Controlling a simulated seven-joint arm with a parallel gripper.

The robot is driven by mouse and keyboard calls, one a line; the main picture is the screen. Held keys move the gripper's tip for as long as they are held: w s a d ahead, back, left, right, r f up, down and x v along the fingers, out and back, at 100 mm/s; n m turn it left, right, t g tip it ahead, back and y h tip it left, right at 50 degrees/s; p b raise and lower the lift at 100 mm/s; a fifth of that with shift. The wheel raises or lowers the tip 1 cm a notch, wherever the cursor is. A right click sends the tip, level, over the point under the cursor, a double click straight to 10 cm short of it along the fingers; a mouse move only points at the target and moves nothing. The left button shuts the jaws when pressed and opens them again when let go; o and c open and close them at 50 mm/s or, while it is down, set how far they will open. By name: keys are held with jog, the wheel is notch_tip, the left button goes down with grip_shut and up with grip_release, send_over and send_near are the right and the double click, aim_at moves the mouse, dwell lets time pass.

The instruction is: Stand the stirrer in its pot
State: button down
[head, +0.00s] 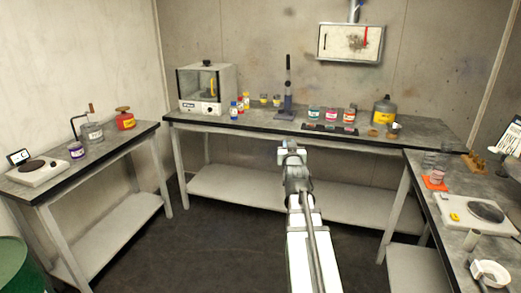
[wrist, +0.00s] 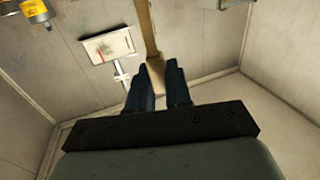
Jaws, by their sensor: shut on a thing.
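My gripper (head: 291,147) is at the end of my outstretched arm in the head view, in front of the back bench. In the wrist view my gripper (wrist: 157,72) is shut on a flat, light-brown wooden stirrer (wrist: 148,28), which runs from between the fingers past the top edge of the picture. I cannot make out the stirrer in the head view. A small grey-green open cylinder (head: 471,239) stands on the right bench and could be the pot, but I cannot tell for certain.
The back bench (head: 250,124) carries a white cabinet (head: 207,88), several small jars and a yellow can (head: 383,110). The right bench holds a scale (head: 470,211), an orange mat (head: 434,183) and a white dish (head: 491,272). The left bench (head: 108,150) holds tins. Open floor lies between the benches.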

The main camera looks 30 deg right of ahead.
jog(key=s+d+r+m+g+h, duration=0.2)
jog(key=s+d+m+g+h, duration=0.1)
jog(key=s+d, duration=1.05)
jog(key=s+d+r+m+g+h, duration=0.2)
jog(key=s+d+m+g+h, duration=0.15)
jog(key=s+d, duration=1.05)
jog(key=s+d+r+m+g+h, duration=0.15)
jog(key=s+d, duration=0.25)
jog(key=s, duration=0.8)
jog(key=s+d+m+g, duration=0.1)
jog(key=s+d+g, duration=0.25)
jog(key=s, duration=0.95)
jog(key=s+d+r+m+g+h, duration=0.1)
jog(key=s+d, duration=0.3)
jog(key=s, duration=0.8)
jog(key=w+a+r+n+t+y, duration=0.1)
jog(key=w+a+n+t+y, duration=0.3)
jog(key=w+t, duration=0.5)
jog(key=a+n, duration=0.1)
jog(key=n, duration=0.1)
jog(key=shift+w+n, duration=0.3)
jog(key=shift+w, duration=0.1)
notch_tip(320, 180, down, 12)
jog(key=shift+f, duration=0.15)
